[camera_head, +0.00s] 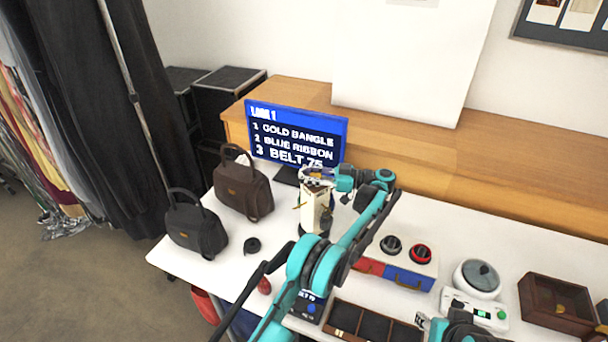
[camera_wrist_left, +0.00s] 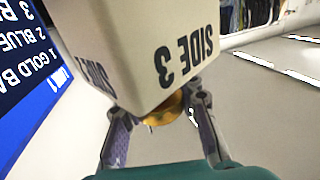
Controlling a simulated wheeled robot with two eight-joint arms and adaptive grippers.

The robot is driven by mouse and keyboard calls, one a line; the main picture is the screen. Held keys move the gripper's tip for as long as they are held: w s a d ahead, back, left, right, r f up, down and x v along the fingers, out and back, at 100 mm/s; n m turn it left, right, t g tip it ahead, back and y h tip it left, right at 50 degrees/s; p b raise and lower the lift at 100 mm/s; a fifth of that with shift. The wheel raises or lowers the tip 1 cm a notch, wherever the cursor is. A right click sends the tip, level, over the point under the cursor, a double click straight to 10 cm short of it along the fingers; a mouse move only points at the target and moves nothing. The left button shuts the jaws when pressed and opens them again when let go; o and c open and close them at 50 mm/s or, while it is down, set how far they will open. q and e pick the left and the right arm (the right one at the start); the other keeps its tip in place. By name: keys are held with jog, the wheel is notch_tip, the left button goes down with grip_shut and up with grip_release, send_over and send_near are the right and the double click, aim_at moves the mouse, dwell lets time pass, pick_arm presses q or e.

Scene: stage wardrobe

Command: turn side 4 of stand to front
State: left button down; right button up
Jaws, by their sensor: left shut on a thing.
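The stand (camera_head: 318,211) is a cream four-sided block on the white table, in front of the blue screen. Small gold parts show on its sides. In the left wrist view the stand (camera_wrist_left: 135,45) fills the top, with "SIDE 3" upside down on one face. The label on the adjoining left face is too slanted to read surely. My left gripper (camera_head: 320,178) is at the stand's top, its fingers shut on the gold knob (camera_wrist_left: 165,108). My right gripper (camera_head: 428,322) is partly in view at the bottom edge, apart from the stand; its jaws are unclear.
A screen (camera_head: 294,136) lists a gold bangle, a blue ribbon and a belt. Two handbags (camera_head: 196,228) (camera_head: 243,188) stand left of the stand. A red-and-blue box with dials (camera_head: 397,262), a round-topped scale (camera_head: 478,279) and a wooden box (camera_head: 557,304) stand to the right.

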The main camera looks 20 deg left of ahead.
pick_arm(q)
jog(key=c, duration=1.1)
grip_release()
jog(key=shift+a, duration=0.15)
jog(key=shift+r, duration=0.1)
notch_tip(320, 180, up, 10)
jog(key=shift+f, duration=0.1)
